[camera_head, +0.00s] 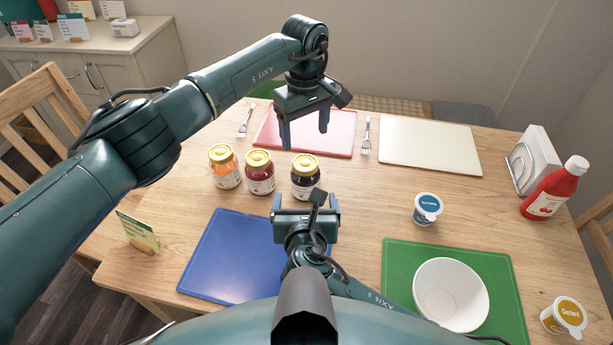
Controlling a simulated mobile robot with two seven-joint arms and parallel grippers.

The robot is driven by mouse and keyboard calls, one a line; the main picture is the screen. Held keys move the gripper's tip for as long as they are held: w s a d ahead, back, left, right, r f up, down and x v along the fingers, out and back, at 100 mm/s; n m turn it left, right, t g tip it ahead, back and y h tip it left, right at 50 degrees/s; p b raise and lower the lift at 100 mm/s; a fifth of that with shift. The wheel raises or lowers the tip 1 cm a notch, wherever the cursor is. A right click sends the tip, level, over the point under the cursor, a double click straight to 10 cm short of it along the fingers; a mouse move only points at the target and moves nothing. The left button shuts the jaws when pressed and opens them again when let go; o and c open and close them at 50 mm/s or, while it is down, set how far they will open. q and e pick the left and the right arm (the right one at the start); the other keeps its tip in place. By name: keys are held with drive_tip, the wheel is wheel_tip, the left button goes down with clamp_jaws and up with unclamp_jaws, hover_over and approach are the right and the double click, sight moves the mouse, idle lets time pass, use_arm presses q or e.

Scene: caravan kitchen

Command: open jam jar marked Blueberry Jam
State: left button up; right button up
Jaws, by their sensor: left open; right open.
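Three jam jars with gold lids stand upright in a row on the table: an orange one (225,168), a red one (260,175) and a dark purple one (305,182) at the right. Their labels are too small to read; the dark one looks like blueberry. All three lids are on. My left gripper (305,134) is open and empty, pointing down, and appears just above and behind the dark jar's lid. My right gripper (305,203) is open and empty, low in front of the dark jar, with its fingers pointing towards it.
Red (338,138), cream (430,146), blue (212,262) and green (398,262) mats lie on the table. A white bowl (450,295), a blue-labelled tub (427,209), a Custard tub (565,317), a ketchup bottle (553,190) and a napkin holder (533,160) stand to the right. A card (138,232) stands left.

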sight(305, 182)
drive_tip(key=x, duration=1.1)
drive_tip(key=shift+s+f, duration=0.1)
drive_tip(key=c, duration=1.5)
use_arm(q)
drive_tip(key=shift+m, duration=0.3)
use_arm(e)
drive_tip(key=shift+c, duration=1.4)
use_arm(q)
drive_tip(key=m, duration=0.2)
drive_tip(key=shift+m, duration=0.4)
use_arm(e)
clamp_jaws()
use_arm(q)
drive_tip(key=m, duration=0.5)
drive_tip(key=shift+f+m, duration=0.3)
drive_tip(key=shift+f, duration=0.25)
wheel_tip(305, 182, down, 7)
